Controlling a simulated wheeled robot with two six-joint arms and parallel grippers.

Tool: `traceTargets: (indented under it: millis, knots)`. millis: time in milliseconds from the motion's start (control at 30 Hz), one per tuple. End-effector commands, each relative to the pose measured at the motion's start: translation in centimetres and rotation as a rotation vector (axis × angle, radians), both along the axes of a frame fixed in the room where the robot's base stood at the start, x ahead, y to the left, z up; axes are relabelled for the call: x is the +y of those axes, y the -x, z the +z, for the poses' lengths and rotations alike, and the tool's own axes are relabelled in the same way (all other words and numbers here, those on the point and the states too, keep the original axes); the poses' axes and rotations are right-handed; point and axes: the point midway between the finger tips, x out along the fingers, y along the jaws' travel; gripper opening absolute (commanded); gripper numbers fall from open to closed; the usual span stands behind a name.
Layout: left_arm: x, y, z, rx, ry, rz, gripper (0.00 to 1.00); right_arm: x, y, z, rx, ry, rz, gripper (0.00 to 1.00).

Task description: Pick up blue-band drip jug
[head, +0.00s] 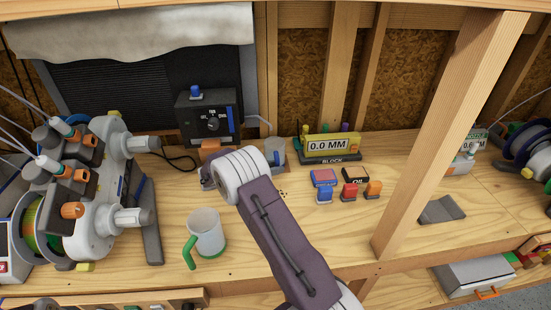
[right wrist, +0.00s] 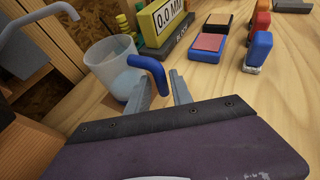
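The blue-band drip jug is a clear cup with a blue handle. In the right wrist view the jug (right wrist: 108,66) stands upright on the bench, its handle pointing toward my right gripper (right wrist: 159,84). The two fingers are apart, with the lower end of the handle between or just beyond their tips; I cannot tell whether they touch it. In the head view the jug (head: 276,152) is partly hidden behind my right wrist. A second jug, with a green handle (head: 207,231), stands left of my right arm. My left gripper is not in view.
A black control box (head: 209,120) is behind left. A spool machine (head: 95,190) fills the left. A wooden post (head: 440,140) rises at right.

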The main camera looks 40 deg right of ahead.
Motion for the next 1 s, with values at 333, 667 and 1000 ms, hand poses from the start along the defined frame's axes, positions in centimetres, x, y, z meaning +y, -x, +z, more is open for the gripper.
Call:
traceTargets:
  millis: [333,667,1000]
  knots:
    - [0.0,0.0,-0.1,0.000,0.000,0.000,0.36,-4.3,-0.2,-2.1,0.000,-0.001,-0.001,0.27]
    - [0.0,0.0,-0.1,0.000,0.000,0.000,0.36,-4.6,-0.3,-2.2,-0.001,-0.001,0.001,0.05]
    - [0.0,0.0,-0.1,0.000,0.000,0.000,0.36,-4.6,-0.3,-2.2,-0.001,-0.001,0.000,0.00]
